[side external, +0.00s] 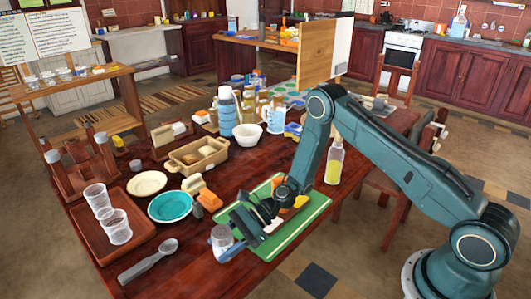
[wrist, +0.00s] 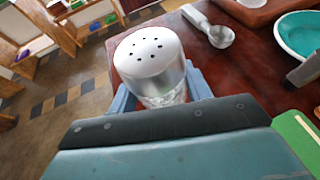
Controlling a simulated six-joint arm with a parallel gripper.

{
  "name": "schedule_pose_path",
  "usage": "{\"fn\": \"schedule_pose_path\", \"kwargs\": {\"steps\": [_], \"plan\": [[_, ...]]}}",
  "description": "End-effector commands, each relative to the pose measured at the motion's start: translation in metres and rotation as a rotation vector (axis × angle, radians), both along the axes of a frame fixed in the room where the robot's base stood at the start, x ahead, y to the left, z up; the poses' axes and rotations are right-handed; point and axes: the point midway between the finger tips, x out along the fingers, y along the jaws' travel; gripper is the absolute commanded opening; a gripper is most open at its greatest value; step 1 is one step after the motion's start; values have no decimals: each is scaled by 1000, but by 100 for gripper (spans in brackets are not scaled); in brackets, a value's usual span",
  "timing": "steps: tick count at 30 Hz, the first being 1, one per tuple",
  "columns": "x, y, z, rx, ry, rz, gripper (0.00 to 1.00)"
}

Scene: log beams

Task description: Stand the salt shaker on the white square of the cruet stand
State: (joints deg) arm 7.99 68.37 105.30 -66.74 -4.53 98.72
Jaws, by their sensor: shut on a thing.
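The salt shaker (wrist: 152,55) has a silvery domed cap with several dark holes and a clear body. My gripper (wrist: 160,92) is shut on it, with a blue finger on each side of the body below the cap. In the side external view the salt shaker (side external: 221,235) is in my gripper (side external: 227,243) near the table's front edge, left of the green board. Its base is hidden, so I cannot tell whether it touches the table. I cannot make out a cruet stand with a white square in either view.
A green board (side external: 312,210) lies beneath my wrist. A teal bowl (side external: 170,207), grey spoon (side external: 150,260) and brown tray (side external: 86,223) with clear cups are to the left. A two-part tan box (side external: 178,165) and several bottles stand behind. Bare table lies around the spoon.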

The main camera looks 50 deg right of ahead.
Motion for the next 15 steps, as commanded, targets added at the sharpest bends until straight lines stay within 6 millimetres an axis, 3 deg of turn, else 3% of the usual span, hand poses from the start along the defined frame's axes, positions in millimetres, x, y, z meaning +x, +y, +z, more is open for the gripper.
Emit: {"fn": "schedule_pose_path", "kwargs": {"steps": [9, 15], "plan": [[0, 0, -30, 1, 2, -1, 23], [0, 0, -40, 1, -2, -1, 23]]}}
